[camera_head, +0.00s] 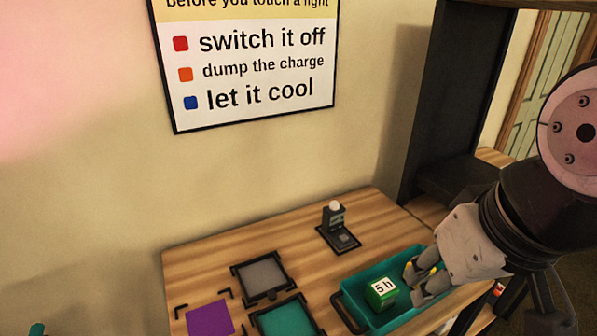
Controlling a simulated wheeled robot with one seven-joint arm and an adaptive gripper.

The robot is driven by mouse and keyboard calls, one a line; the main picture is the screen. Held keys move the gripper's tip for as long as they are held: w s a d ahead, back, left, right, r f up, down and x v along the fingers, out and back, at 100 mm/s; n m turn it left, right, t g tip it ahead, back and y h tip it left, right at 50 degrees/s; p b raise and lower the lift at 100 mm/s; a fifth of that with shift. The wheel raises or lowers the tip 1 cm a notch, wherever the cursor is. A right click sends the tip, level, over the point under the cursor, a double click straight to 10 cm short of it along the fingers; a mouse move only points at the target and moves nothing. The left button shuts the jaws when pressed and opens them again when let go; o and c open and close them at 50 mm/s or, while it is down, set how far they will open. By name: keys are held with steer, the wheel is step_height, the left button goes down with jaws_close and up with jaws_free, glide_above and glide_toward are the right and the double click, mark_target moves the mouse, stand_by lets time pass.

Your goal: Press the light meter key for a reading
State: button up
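The light meter (335,218) is a small dark device with a white dome on top. It stands upright at the back of the wooden table, on a dark base with a grey pad (344,239) in front; which part is the key is too small to tell. My gripper (416,280) is to the right of and nearer than the meter, apart from it, over the right part of a teal tray. Its fingers look parted, with yellow showing between them, and no object is seen held.
A green block (381,293) marked "5 h" sits in the teal tray (352,283), left of my fingers. A grey framed pad (262,275), teal framed pad (287,319) and purple square (209,318) lie left. A dark post (447,90) rises behind. Bare wood surrounds the meter's left side.

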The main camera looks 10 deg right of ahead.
jaws_close()
stand_by(1.0)
